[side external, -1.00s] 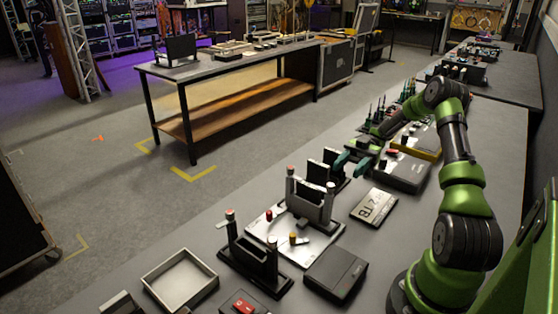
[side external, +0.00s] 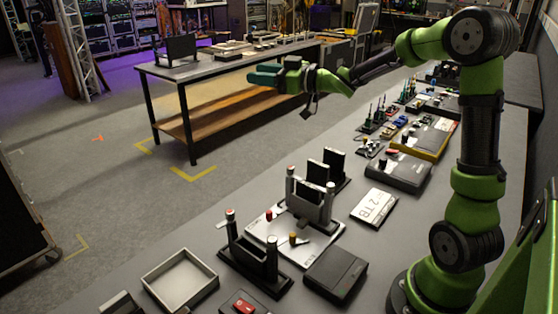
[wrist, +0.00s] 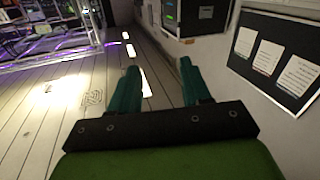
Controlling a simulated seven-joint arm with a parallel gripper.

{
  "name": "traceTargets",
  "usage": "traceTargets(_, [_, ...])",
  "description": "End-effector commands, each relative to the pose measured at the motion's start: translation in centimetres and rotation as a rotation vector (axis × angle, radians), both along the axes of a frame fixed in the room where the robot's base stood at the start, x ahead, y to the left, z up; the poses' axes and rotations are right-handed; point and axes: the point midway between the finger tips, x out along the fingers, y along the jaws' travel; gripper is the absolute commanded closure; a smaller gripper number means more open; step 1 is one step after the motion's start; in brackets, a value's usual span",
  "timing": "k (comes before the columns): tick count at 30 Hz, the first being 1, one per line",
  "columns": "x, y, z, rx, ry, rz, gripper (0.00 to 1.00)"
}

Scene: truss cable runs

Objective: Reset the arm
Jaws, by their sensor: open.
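My gripper (side external: 262,76) is raised well above the grey bench (side external: 225,255) in the side view and points left, out over the floor. In the wrist view its two teal fingers (wrist: 158,90) are spread wide apart with nothing between them. My green arm stands upright at the right and bends over at the top. No object touches the gripper.
The bench holds black upright holders (side external: 262,262), a silver plate (side external: 290,240), a white labelled card (side external: 374,207), black boxes (side external: 336,273) and an empty tray (side external: 180,280). A second table (side external: 230,65) stands beyond the floor gap. The air around the gripper looks clear.

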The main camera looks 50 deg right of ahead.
Motion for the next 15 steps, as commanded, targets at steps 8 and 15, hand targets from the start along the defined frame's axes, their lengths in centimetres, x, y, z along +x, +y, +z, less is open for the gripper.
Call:
traceTargets(8, [-6.2, 0.7, 1.9, 0.078, 0.197, -0.435, 0.52])
traceTargets(15, [-16.5, 4.5, -2.9, 0.247, 0.563, -0.567, 0.52])
